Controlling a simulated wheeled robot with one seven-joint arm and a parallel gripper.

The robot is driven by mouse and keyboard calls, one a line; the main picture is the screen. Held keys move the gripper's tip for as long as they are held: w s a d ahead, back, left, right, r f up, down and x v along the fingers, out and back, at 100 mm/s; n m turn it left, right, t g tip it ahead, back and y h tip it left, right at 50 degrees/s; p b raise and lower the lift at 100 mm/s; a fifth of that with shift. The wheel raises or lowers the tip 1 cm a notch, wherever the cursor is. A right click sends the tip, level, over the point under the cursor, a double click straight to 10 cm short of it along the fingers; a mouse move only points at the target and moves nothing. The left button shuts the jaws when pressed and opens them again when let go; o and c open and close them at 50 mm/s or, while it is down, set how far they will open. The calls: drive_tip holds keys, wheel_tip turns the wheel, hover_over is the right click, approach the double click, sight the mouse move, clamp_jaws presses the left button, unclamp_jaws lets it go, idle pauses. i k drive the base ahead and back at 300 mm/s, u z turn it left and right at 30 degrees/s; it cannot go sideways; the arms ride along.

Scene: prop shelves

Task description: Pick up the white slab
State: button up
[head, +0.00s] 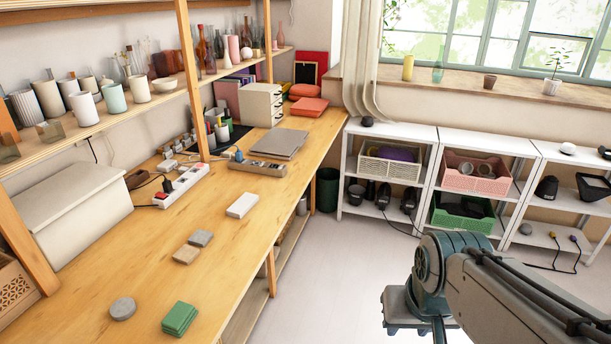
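The white slab (242,205) lies flat on the wooden table, right of the middle and near its right edge. It is a small rectangular block with clear wood around it. My arm comes in from the lower right, over the floor beside the table. The end of my arm (408,308) is at the bottom of the view, partly cut off by the frame edge, well to the right of and apart from the slab. The fingertips are not clearly visible, so I cannot tell whether my gripper is open or shut.
On the table lie green tiles (180,318), a grey disc (122,308), small grey (200,238) and tan (186,254) tiles, a white power strip (181,187) and an organiser tray (256,168). A wooden shelf post (192,80) rises left of the slab. White shelving (437,175) stands at the right.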

sight(244, 204)
drive_tip(key=z, duration=0.35)
drive_tip(key=i, duration=2.65)
drive_tip(key=u, duration=1.85)
drive_tip(key=i, duration=0.65)
drive_tip(key=u, duration=0.55)
